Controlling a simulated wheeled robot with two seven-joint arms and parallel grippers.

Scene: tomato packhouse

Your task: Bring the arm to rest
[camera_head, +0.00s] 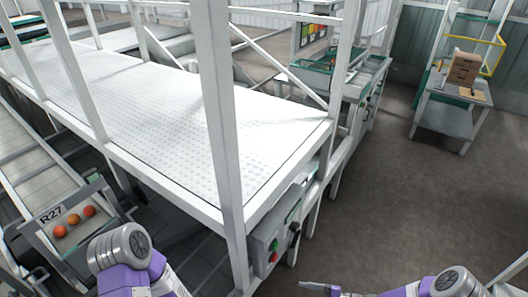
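My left arm shows at the bottom left as a grey joint with purple links, in front of the conveyor. Its gripper is below the picture's edge and out of sight. My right arm lies along the bottom right edge, with a grey joint and purple links reaching left. A slim grey end piece at its left tip looks like part of my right gripper (318,287), over bare floor. The bottom edge cuts it off, so its opening and anything in it are hidden. I see nothing held.
A white-railed platform (140,105) fills the middle, with a control box (272,238) at its near corner. A conveyor (40,165) runs at left, beside a tray marked R27 (48,236) with tomatoes (74,219). A cart with boxes (448,113) stands back right. Floor (400,200) between is clear.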

